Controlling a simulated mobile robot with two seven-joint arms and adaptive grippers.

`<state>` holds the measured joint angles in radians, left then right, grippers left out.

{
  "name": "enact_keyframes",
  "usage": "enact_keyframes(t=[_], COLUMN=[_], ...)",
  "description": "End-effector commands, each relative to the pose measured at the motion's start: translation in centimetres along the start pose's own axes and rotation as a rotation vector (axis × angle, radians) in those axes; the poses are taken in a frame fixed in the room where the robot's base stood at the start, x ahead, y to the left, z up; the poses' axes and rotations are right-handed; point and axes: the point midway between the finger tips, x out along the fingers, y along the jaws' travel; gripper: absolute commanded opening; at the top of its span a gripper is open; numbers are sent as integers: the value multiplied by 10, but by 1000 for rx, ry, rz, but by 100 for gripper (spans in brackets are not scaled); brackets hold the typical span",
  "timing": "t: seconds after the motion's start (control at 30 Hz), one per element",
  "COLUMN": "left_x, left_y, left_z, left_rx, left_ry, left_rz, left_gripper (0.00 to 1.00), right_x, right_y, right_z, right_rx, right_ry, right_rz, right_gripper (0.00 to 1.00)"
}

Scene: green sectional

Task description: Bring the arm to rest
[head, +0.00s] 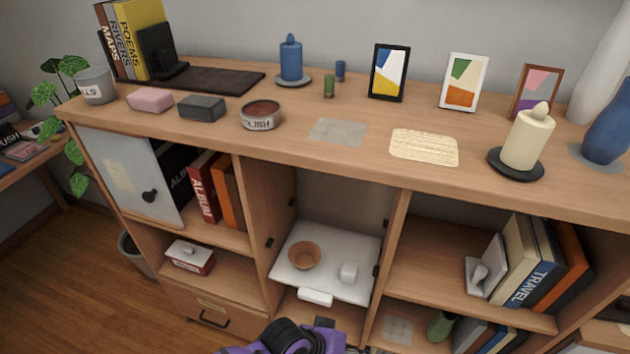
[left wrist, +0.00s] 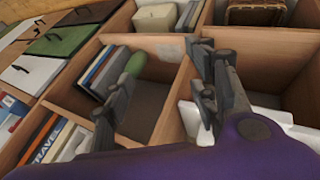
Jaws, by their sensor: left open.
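My left gripper (left wrist: 165,78) is open in the left wrist view, its two dark fingers spread with nothing between them. Behind the fingers are wooden compartments of the shelf unit. In the head view the purple and black end of my left arm (head: 290,340) shows at the bottom edge, in front of the lower part of the cabinet; its fingertips are not clear there. My right gripper is in neither view.
The wooden cabinet (head: 340,185) fills the head view. A cream candle (head: 527,138) stands on top.

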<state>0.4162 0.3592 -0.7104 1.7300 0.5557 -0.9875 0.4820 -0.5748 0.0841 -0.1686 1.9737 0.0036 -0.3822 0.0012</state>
Motion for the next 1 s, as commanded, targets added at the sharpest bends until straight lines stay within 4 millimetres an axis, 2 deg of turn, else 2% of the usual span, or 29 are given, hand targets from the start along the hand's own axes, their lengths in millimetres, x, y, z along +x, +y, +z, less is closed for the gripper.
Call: enact_keyframes(t=[0.07, 0.17, 0.27, 0.37, 0.5, 0.6, 0.73, 0.83, 1.0], left_x=[-10, -25, -47, -75, -121, -151, -174, -181, -181], left_y=[-6, -26, -54, -87, -130, -151, -166, -170, -170], left_z=[14, 32, 55, 87, 139, 172, 199, 206, 208], left_rx=[-36, -64, -86, -95, -83, -63, -39, -30, -29], left_ry=[86, 189, 281, 354, 409, 418, 414, 412, 409], left_rz=[1, -35, -108, -214, -383, -485, -565, -588, -590], left_gripper=[53, 53, 53, 53, 53, 53, 53, 53, 53], right_x=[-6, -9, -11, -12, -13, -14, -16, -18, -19], right_y=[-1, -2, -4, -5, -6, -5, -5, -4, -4], right_z=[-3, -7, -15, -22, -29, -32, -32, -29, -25], right_rx=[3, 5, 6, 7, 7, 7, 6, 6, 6], right_ry=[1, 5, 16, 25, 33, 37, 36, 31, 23], right_rz=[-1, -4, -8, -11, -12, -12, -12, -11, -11], right_gripper=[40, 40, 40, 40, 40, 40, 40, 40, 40])
